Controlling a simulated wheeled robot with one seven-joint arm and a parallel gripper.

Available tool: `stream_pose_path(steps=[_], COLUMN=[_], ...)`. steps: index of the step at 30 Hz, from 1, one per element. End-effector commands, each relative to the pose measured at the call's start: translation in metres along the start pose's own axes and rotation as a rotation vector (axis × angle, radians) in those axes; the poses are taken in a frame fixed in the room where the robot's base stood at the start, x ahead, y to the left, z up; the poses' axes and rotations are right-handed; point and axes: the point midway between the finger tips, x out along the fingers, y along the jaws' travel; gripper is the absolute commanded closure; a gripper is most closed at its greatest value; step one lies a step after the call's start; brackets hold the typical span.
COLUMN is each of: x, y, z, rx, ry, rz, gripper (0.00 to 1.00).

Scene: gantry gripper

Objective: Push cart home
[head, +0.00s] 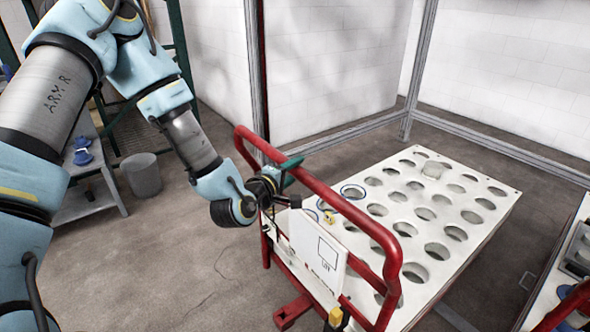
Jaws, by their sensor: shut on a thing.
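The cart (480,179) has a white top with rows of round holes. Its red tubular handle (345,207) rises at the near end, with a white panel (318,250) below it. My gripper (287,172) is at the left upper part of the handle and is shut on the red bar. The fingertips are partly hidden by the gripper body and the bar.
Metal frame posts (255,70) and a floor rail (500,148) stand around the cart, with white walls behind. A second red-railed cart (570,270) is at the right edge. A grey bin (141,174) and a shelf (88,200) stand at the left. Floor between bin and cart is clear.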

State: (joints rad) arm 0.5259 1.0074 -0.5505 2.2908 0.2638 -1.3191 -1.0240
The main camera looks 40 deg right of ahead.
Motion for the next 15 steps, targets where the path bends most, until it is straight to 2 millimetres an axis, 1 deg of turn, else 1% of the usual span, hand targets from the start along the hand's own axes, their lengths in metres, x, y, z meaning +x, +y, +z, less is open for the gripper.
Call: stream_pose_path(steps=[1, 8, 9, 15], x=[-0.0001, -0.0002, -0.0002, -0.0002], y=[-0.0002, -0.0003, -0.0004, -0.0005], z=[0.0, 0.0, 0.0, 0.0], rx=[0.0, 0.0, 0.0, 0.0], ry=[0.0, 0.0, 0.0, 0.0], rz=[-0.001, -0.001, -0.001, -0.001], gripper=[0.72, 0.98, 1.0, 1.0])
